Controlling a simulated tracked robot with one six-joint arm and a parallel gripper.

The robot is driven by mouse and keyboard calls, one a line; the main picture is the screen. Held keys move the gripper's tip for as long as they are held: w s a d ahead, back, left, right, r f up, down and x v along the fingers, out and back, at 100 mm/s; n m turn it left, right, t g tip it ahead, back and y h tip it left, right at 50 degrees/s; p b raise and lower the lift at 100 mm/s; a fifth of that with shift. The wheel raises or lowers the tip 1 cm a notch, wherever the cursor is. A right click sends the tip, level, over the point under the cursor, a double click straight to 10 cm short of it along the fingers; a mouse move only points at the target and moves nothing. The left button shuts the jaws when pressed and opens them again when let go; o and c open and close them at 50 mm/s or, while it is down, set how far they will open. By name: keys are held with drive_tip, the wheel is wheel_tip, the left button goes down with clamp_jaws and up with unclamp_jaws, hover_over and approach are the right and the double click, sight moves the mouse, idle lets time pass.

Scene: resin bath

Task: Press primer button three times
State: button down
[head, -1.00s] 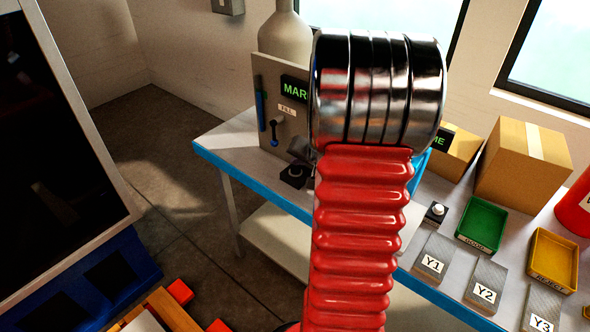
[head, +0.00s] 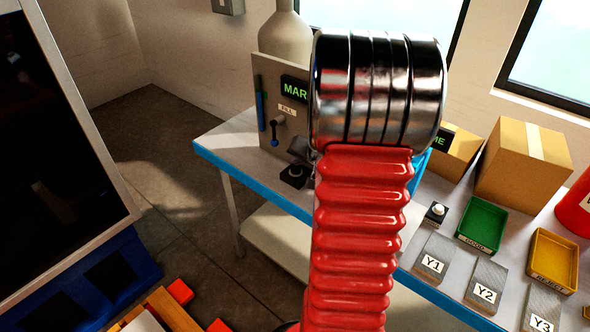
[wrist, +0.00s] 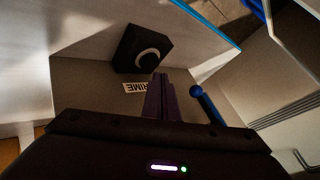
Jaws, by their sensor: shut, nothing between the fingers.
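The primer button is a black box (wrist: 142,50) with a pale ring-shaped mark on its face, in the upper middle of the wrist view. A white label reading PRIME (wrist: 135,87) lies beside it, upside down in the picture. In the head view the black box (head: 293,175) sits on the bench in front of the grey panel. My gripper (wrist: 160,78) is shut and empty, its fingertips close to the box's lower edge in the wrist view. I cannot tell whether they touch it. In the head view my arm hides most of the gripper.
A blue ball-ended lever (wrist: 196,91) is just right of my fingers. The grey panel (head: 272,95) stands behind the button. Another button box (head: 437,212), a green tray (head: 483,222), a yellow tray (head: 553,258) and cardboard boxes (head: 522,160) are farther right on the bench.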

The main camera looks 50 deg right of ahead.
sight(298, 171)
drive_tip(key=shift+f, duration=0.95)
idle(1.7)
idle(0.4)
drive_tip(key=shift+r, duration=1)
drive_tip(key=shift+r, duration=2.5)
idle(0.6)
drive_tip(key=shift+r, duration=1.85)
